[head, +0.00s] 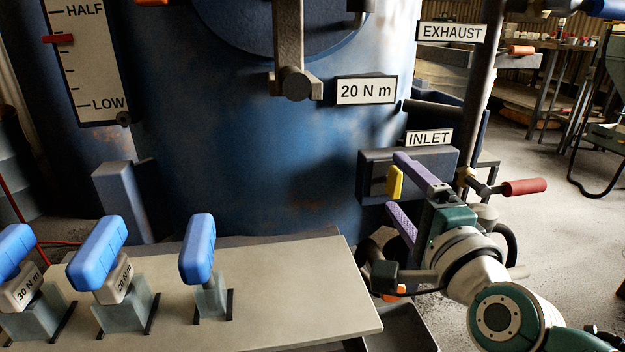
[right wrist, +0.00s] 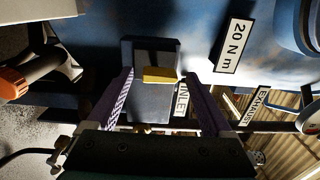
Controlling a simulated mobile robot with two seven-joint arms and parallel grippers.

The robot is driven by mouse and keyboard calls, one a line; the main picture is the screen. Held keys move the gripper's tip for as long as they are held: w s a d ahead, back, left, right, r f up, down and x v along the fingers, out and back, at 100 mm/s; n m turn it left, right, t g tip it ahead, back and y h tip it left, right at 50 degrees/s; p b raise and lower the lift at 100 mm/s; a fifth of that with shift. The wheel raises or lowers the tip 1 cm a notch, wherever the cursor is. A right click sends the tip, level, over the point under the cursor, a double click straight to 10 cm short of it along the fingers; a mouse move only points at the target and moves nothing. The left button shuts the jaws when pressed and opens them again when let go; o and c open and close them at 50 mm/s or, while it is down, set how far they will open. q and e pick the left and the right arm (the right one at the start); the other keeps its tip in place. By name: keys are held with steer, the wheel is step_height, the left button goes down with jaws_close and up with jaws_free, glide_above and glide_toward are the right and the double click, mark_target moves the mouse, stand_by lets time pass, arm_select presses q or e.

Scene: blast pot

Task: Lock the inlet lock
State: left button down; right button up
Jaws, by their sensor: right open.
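The inlet lock shows as a yellow tab (head: 395,182) on the front of a dark blue-grey box (head: 376,167) beneath the INLET label (head: 429,138). In the right wrist view the yellow tab (right wrist: 162,75) lies between the finger ends, a little nearer the right finger. My right gripper (head: 398,180) is open, its purple fingers above and below the tab's level in the head view. It looks apart from the tab, but I cannot tell the exact depth gap. My left gripper is not in view.
A red-handled valve lever (head: 524,187) sits right of my right gripper. A table (head: 270,290) with several blue-handled tools (head: 198,249) stands front left. The large blue pot (head: 240,150) fills the back. A 20 N m sign (head: 366,91) hangs on it.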

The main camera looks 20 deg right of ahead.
steer(key=p+v, duration=0.2)
steer(key=v, duration=0.7)
steer(key=shift+s, duration=0.15)
steer(key=shift+a, duration=0.1)
steer(key=s+a+r+n+g+y+p, duration=0.1)
steer(key=a+r+n+g+y+p, duration=0.25)
steer(key=a+r+n+p, duration=0.4)
steer(key=s+a+r+n+g+y+p, duration=0.15)
steer(key=a+r+n+y+p, duration=0.35)
steer(key=r+p, duration=0.5)
steer(key=s+d+r+n+g+h+p, duration=0.2)
steer(key=s+r+n+g+p, duration=0.3)
steer(key=s+r+p, duration=0.35)
steer(key=s+d+r+n+g+h+p, duration=0.2)
steer(key=s+r+n+g+h+p, duration=0.3)
steer(key=r+p, duration=0.55)
step_height(320, 180, up, 33)
steer(key=t+y+p, duration=0.1)
steer(key=y+p, duration=0.1)
steer(key=p, duration=3.4)
steer(key=shift+s+y+p, duration=0.25)
steer(key=shift+y+p, duration=0.1)
steer(key=shift+d, duration=0.15)
